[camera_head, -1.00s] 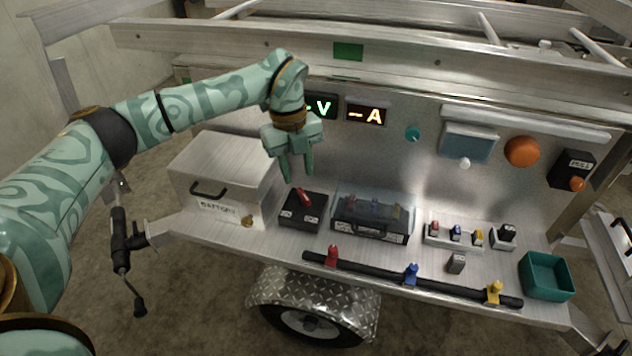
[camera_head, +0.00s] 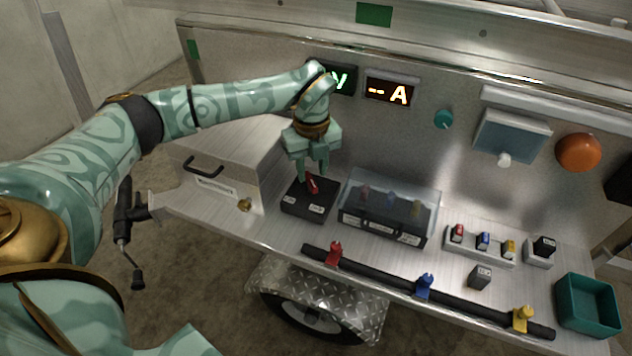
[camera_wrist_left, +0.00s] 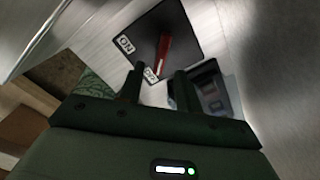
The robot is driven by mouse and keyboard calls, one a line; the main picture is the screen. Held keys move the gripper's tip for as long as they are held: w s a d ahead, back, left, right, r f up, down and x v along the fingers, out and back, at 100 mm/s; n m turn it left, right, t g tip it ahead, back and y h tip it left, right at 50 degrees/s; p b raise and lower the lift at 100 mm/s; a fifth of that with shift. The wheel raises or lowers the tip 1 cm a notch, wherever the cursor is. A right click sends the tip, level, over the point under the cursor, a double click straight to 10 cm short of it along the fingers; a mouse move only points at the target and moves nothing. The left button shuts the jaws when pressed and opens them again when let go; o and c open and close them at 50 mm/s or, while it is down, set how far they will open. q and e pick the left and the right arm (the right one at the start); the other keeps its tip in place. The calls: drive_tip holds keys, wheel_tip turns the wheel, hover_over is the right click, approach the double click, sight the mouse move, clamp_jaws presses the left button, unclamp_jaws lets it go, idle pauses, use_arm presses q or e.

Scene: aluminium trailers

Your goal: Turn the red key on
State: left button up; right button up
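The red key (camera_head: 313,185) sits on a black switch box (camera_head: 318,209) with white labels, on the trailer's shelf. In the left wrist view, the red key (camera_wrist_left: 163,52) lies just beyond the fingertips. Its near end is by the OFF label (camera_wrist_left: 150,75), and the ON label (camera_wrist_left: 125,44) is off to the left. My left gripper (camera_head: 313,177) points down at the key from above. In the wrist view, my left gripper (camera_wrist_left: 158,76) has its fingers apart with nothing held between them. I cannot tell whether a finger touches the key. My right gripper is out of view.
A metal battery box (camera_head: 222,180) stands left of the switch box. A clear-covered breaker box (camera_head: 385,212) stands close on its right. A black bar with coloured clips (camera_head: 385,283) runs along the front edge. A teal bin (camera_head: 588,308) is at the far right.

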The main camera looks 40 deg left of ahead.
sight(312, 182)
use_arm(q)
wheel_tip(312, 182, down, 4)
drive_tip(key=shift+r+b, duration=0.25)
drive_tip(key=shift+b, duration=0.2)
clamp_jaws()
drive_tip(key=shift+r, duration=0.1)
